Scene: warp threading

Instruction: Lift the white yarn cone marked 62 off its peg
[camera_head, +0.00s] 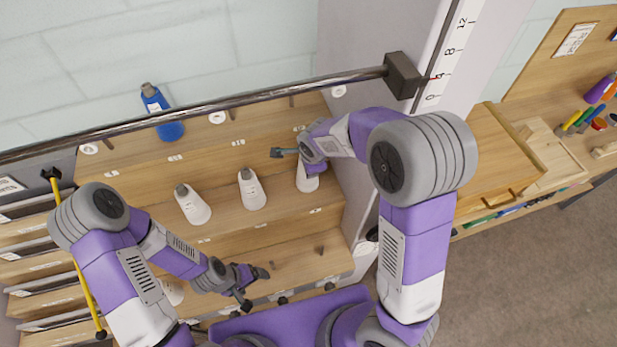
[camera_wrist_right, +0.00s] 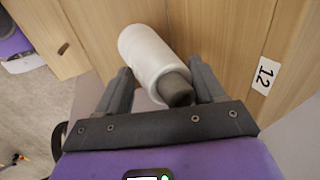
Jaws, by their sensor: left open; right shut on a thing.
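A white yarn cone (camera_head: 307,181) is under my right gripper (camera_head: 284,152) at the right end of the middle shelf row. In the right wrist view, the white cone (camera_wrist_right: 150,55) with its dark grey tip lies between the two dark fingers (camera_wrist_right: 160,75), which are shut on it. No number on this cone is readable, and its peg is hidden. Two more white cones with grey tips, a left one (camera_head: 192,205) and a middle one (camera_head: 251,190), stand in the same row. My left gripper (camera_head: 252,287) is open and empty over the lower shelf.
A blue cone (camera_head: 163,115) stands on the upper shelf. A metal bar (camera_head: 240,103) crosses above the shelves, ending at a dark block (camera_head: 402,75). Another white cone (camera_head: 172,291) is partly hidden by my left arm. A bare peg (camera_head: 320,250) stands on the lower step.

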